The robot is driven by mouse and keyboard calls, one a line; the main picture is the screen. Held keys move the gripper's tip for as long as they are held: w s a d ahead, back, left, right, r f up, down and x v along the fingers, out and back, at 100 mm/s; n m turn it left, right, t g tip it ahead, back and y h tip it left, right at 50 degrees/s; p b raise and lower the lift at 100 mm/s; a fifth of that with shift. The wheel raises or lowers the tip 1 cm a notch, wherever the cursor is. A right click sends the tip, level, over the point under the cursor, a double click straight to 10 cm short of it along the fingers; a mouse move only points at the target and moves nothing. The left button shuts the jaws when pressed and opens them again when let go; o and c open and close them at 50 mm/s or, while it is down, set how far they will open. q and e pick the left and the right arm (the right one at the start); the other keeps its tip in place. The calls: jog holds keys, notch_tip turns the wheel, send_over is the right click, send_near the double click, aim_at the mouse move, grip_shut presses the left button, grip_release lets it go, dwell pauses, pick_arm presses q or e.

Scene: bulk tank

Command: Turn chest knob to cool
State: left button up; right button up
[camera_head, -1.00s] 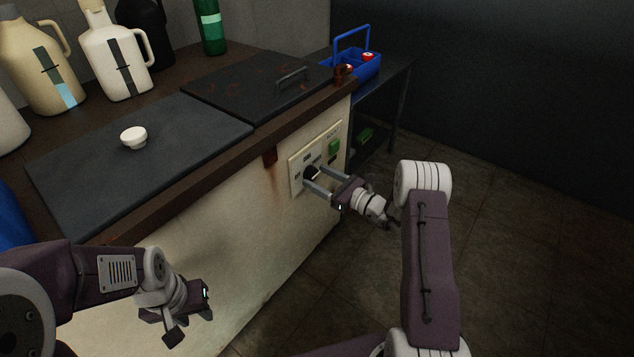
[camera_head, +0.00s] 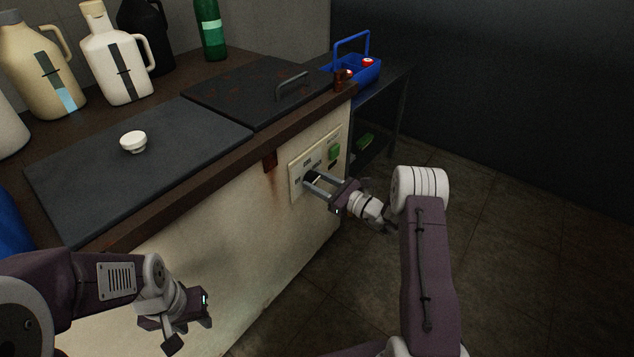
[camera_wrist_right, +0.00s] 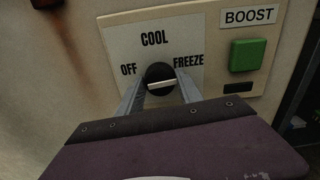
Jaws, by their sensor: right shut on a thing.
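The black round chest knob (camera_wrist_right: 160,78) sits on a pale panel (camera_wrist_right: 118,40) marked OFF, COOL and FREEZE in the right wrist view. Its white bar lies nearly level, its right end slightly higher, toward FREEZE; COOL is above it. I cannot tell which end is the pointer. My right gripper (camera_wrist_right: 160,88) is shut on the knob, one finger on each side. In the head view, the right gripper (camera_head: 314,183) reaches the panel on the chest front and partly hides the knob. My left gripper (camera_head: 190,328) hangs before the chest at lower left, apart from everything; its opening is unclear.
A green BOOST button (camera_wrist_right: 247,56) is right of the knob. The chest top has two dark lids (camera_head: 140,165), one with a white knob (camera_head: 133,141). Jugs (camera_head: 117,55) and a green bottle (camera_head: 210,30) stand behind; a blue caddy (camera_head: 357,70) is beyond. Floor at right is clear.

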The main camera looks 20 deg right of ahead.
jog(key=n+b, duration=0.1)
jog(key=n, duration=0.3)
jog(key=shift+f, duration=0.1)
jog(key=n+b, duration=0.2)
jog(key=n, duration=0.3)
jog(key=shift+f, duration=0.1)
jog(key=n+b, duration=0.3)
jog(key=shift+f, duration=0.1)
jog(key=n+b, duration=0.3)
jog(key=shift+n, duration=0.4)
jog(key=shift+r+n+b, duration=0.2)
jog(key=shift+n+b, duration=0.3)
jog(key=shift+b, duration=0.15)
jog(key=o, duration=1.4)
jog(key=shift+c, duration=0.2)
jog(key=shift+r, duration=0.1)
